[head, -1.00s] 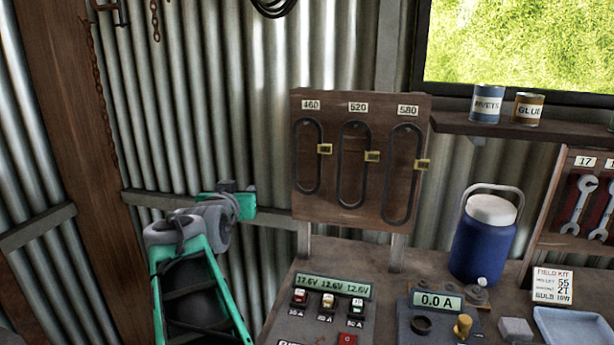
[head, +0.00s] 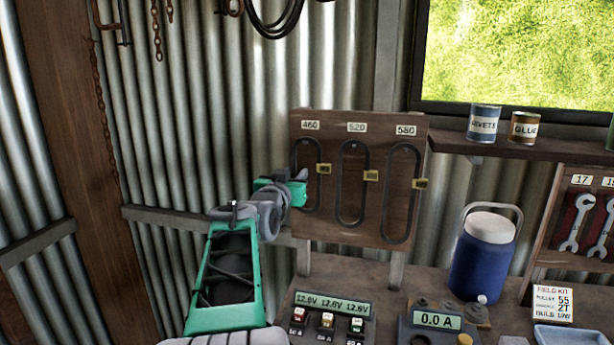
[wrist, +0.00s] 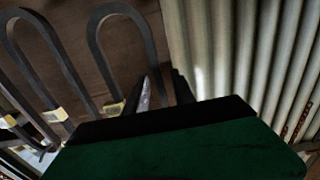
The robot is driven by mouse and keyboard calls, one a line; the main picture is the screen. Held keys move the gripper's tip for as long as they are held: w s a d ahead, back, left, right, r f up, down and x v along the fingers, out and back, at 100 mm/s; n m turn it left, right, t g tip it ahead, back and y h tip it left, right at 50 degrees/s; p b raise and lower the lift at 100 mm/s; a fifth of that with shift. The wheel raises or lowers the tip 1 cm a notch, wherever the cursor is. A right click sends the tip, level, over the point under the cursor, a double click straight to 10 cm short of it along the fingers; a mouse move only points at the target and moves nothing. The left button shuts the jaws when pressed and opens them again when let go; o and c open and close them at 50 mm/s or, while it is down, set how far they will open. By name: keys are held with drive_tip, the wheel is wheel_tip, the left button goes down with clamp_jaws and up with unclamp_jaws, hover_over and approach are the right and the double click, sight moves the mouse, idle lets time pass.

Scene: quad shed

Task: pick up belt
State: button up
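Three dark belts hang on a wooden board: the belt labelled 460 (head: 318,190), the belt labelled 520 (head: 341,190) and the belt labelled 580 (head: 389,195). Each has a yellow tag on its right side. My gripper (head: 303,180) is at the left side of the 460 belt and hides part of its left strand. In the wrist view, the fingertips (wrist: 163,88) look apart beside the near belt (wrist: 93,45), with brown board showing between them.
The board (head: 365,235) stands above a bench with a meter panel (head: 333,297) and a blue jug (head: 483,260). A shelf (head: 540,145) with cans is at the right. Corrugated wall (head: 215,110) lies left of the board, with hanging chains.

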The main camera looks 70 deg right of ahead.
clamp_jaws()
idle(0.3)
idle(0.3)
